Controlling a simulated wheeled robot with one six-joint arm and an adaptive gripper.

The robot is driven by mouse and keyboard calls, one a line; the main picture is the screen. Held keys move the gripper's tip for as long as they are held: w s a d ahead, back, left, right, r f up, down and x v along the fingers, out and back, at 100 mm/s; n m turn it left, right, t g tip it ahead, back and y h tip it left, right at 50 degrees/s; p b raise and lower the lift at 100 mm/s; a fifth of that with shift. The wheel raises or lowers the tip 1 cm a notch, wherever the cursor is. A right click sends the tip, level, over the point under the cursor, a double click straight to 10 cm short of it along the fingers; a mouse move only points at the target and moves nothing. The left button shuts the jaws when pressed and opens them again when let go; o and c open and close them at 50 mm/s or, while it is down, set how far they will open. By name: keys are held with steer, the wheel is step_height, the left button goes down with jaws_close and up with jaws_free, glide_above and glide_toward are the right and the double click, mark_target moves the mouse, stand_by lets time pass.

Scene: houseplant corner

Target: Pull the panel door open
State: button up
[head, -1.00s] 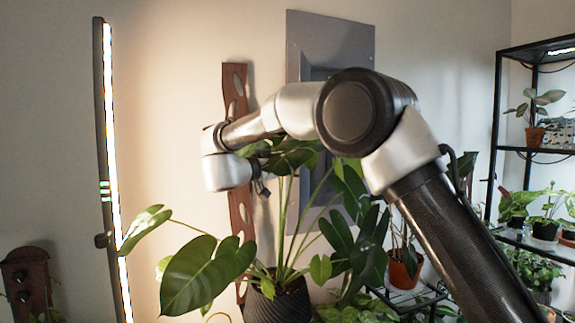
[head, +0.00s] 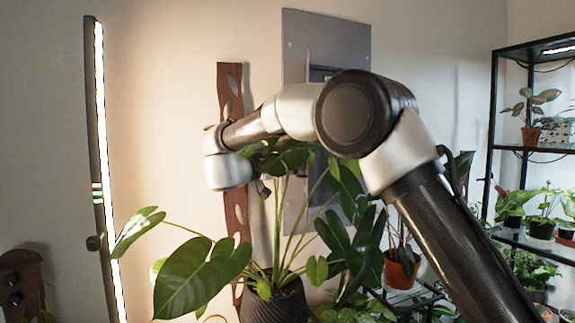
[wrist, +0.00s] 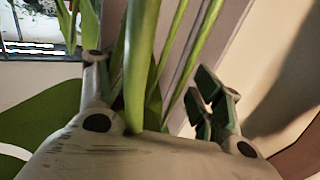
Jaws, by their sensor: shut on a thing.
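The grey wall panel (head: 327,35) is in the head view, behind my arm. Its door (head: 308,65) stands a little ajar, with a pale edge beside a dark gap. My gripper (head: 262,187) is low in front of the panel, partly hidden by leaves and my own wrist. In the wrist view, my gripper (wrist: 160,90) has a finger on each side of green stems. A grey slanted surface shows behind the stems. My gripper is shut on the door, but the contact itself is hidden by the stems.
A large potted plant (head: 200,277) stands close under my wrist, its stems crossing the gripper. A brown wooden board (head: 232,95) is on the wall to the left. A lit lamp bar (head: 100,150) stands further left. A black plant shelf (head: 492,130) is at the right.

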steer(key=shift+w+r, duration=0.1)
steer(key=shift+r, duration=0.05)
steer(key=shift+c, duration=0.3)
steer(key=shift+a, duration=0.15)
steer(key=shift+c, duration=0.3)
steer(key=v, duration=1.2)
steer(key=c, duration=0.3)
